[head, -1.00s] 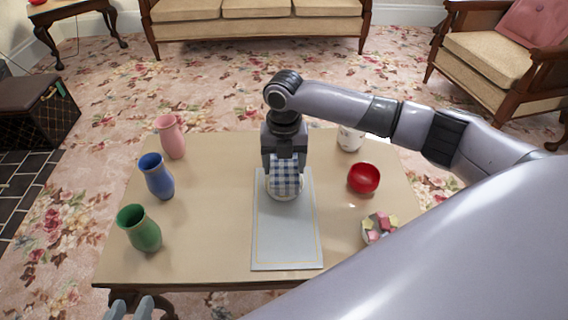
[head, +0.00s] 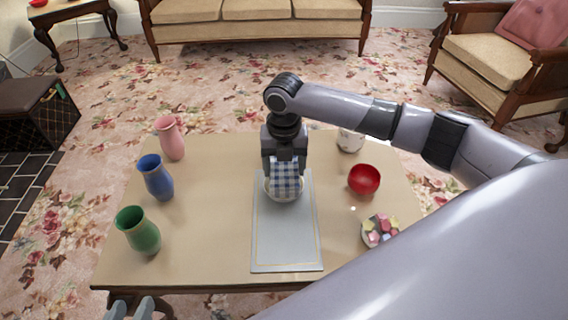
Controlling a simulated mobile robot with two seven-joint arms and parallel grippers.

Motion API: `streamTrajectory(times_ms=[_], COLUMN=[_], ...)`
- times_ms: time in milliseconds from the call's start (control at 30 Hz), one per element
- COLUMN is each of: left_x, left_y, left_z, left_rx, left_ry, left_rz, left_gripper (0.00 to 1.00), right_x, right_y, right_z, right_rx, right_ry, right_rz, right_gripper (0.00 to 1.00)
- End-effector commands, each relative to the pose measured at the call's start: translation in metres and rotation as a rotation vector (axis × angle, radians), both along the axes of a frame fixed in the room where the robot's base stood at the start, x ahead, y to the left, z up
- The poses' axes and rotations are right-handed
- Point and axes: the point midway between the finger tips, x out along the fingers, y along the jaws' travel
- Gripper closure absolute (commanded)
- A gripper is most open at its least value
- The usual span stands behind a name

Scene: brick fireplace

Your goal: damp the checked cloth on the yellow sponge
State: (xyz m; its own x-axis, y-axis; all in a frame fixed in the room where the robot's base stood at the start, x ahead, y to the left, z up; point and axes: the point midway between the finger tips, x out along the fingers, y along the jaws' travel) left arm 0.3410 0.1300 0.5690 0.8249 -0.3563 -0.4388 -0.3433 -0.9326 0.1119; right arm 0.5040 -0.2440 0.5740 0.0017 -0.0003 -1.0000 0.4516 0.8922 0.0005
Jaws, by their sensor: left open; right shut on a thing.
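The blue-and-white checked cloth (head: 286,178) hangs from my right gripper (head: 285,164), which is shut on it. The cloth is in front of and over a pale round dish (head: 285,198) at the far end of the grey mat (head: 287,240). Whether the cloth touches anything in the dish cannot be told. I cannot make out the yellow sponge; the cloth and gripper hide most of the dish. My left gripper (head: 130,309) is open and empty at the table's front left edge, only its tips in view.
Green (head: 139,232), blue (head: 156,178) and pink (head: 170,139) vases stand on the left of the table. A red bowl (head: 364,180), a bowl of coloured pieces (head: 380,231) and a white pot (head: 349,141) stand on the right. The near part of the mat is clear.

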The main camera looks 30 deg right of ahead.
Motion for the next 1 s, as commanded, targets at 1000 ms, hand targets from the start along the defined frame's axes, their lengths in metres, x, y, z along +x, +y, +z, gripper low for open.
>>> streamTrajectory(times_ms=[1000], left_x=[-0.0001], left_y=[0.0007], left_z=[-0.0025], left_rx=[0.002], left_ry=[0.002], left_rz=[0.002], left_gripper=[0.57], right_x=[0.0], right_y=[0.0002], right_z=[-0.0087], right_rx=[0.0], right_ry=[0.0], right_rz=[0.0], right_gripper=[0.53])
